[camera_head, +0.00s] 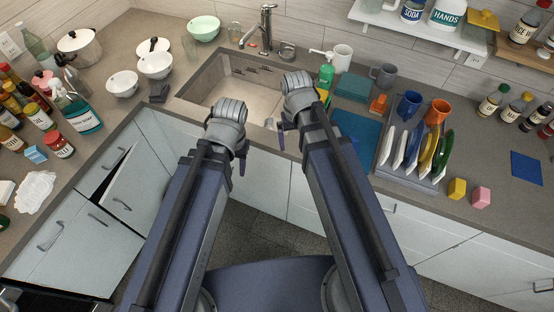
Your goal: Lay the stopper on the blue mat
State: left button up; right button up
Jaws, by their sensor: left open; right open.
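A flat blue square (527,167) lies bare on the counter at the far right. A larger dark blue mat (357,133) lies right of the sink, partly hidden by my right arm. I cannot tell which is the task's blue mat. A small greyish thing (270,123) at the sink's front edge may be the stopper, but it is too small to be sure. My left gripper (242,160) is open in front of the sink's front edge. My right gripper (282,138) is open, just below the small greyish thing in the picture. Both look empty.
The sink (225,88) with its faucet (266,28) lies beyond my grippers. A dish rack (412,160) with plates and cups stands on the right. A yellow block (456,189) and a pink block (481,197) sit by the front edge. Bottles crowd the left counter.

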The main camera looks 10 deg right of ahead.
jog(key=s+a+n, duration=0.3)
jog(key=s+a, duration=0.3)
jog(key=a, duration=0.1)
jog(key=shift+s+a, duration=0.15)
jog(key=shift+s, duration=0.1)
